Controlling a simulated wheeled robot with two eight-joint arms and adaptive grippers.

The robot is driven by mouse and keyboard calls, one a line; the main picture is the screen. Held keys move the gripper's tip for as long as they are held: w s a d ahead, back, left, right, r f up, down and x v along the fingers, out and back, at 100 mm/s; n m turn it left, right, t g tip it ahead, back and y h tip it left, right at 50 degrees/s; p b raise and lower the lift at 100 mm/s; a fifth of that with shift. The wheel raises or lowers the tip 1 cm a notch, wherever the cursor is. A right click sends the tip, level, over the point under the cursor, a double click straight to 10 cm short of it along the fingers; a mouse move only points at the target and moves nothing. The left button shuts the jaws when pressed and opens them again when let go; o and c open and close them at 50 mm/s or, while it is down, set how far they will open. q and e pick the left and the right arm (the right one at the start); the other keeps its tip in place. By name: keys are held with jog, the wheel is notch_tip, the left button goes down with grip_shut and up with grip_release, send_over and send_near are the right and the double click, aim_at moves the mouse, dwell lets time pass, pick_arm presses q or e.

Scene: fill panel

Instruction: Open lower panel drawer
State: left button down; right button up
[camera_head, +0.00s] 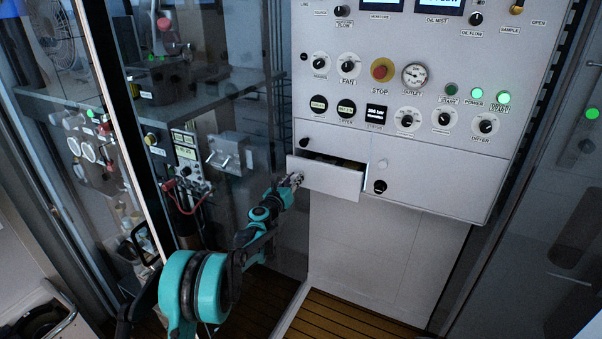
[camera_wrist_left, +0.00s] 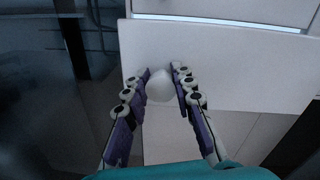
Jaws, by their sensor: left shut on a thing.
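The lower panel drawer (camera_head: 330,180) is a white drawer at the lower left of the control panel. It stands partly pulled out, with a dark gap showing above its front. My left gripper (camera_head: 296,180) is at the left end of the drawer front. In the left wrist view my left gripper (camera_wrist_left: 160,85) has its two fingers on either side of a round white knob (camera_wrist_left: 159,88) on the drawer front (camera_wrist_left: 225,65), shut on it. My right gripper is in neither view.
The white control panel (camera_head: 400,150) carries gauges, dials and a red stop button (camera_head: 381,69). A closed compartment with a black knob (camera_head: 380,187) is right of the drawer. Glass-fronted equipment (camera_head: 225,150) stands at left. The floor (camera_head: 350,318) below is clear.

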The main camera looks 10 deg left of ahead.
pick_arm(q)
jog(key=a+v, duration=0.1)
jog(key=v, duration=1.9)
jog(key=shift+a+b, duration=0.2)
jog(key=shift+b, duration=0.25)
jog(key=shift+f, duration=0.1)
jog(key=c, duration=1.2)
grip_release()
jog(key=shift+s, duration=0.1)
jog(key=v, duration=1.2)
